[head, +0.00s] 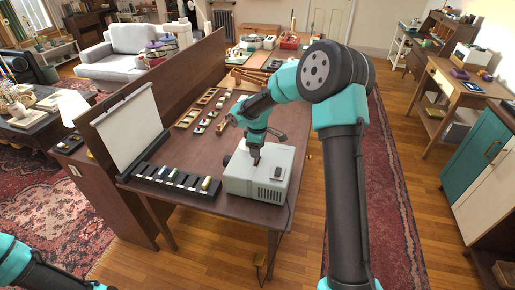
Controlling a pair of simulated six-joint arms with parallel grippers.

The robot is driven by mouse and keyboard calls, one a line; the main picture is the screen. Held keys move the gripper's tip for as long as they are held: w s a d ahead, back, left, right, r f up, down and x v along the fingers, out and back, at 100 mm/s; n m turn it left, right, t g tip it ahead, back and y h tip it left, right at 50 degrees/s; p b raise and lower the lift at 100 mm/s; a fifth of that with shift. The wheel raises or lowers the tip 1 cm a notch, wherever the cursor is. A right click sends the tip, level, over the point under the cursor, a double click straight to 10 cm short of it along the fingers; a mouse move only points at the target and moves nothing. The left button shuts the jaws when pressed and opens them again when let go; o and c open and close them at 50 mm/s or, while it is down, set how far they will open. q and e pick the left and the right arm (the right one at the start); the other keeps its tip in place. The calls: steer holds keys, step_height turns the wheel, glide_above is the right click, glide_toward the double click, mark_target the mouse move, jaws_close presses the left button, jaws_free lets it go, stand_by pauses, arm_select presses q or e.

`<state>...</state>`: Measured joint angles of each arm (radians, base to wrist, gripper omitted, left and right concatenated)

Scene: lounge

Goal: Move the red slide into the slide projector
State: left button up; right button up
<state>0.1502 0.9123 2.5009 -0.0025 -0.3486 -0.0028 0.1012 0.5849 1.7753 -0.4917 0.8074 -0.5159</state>
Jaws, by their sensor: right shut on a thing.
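The slide projector (238,180) is a pale grey box at the front right of the brown table. My right gripper (256,160) points down at the top of the projector, left of its dark top panel. It is shut on a small dark reddish piece that looks like the red slide, mostly hidden by the fingers. I cannot tell whether the slide is inside the projector or just above it. Of my left arm only parts show at the bottom left; its gripper is out of the picture.
A black rack (162,179) with pale marks and a yellow slide (206,183) lies left of the projector. A white screen (128,130) stands behind it. Wooden trays (208,97) and small items lie farther back. A cable hangs off the table's right edge.

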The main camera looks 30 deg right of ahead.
steer(key=shift+f, duration=2.5)
stand_by(0.7)
steer(key=shift+s+f, duration=0.2)
steer(key=shift+f, duration=0.35)
stand_by(0.6)
steer(key=o, duration=1)
steer(key=shift+f, duration=0.1)
steer(key=shift+o, duration=0.2)
steer(key=shift+w+r, duration=0.1)
steer(key=shift+r, duration=3.2)
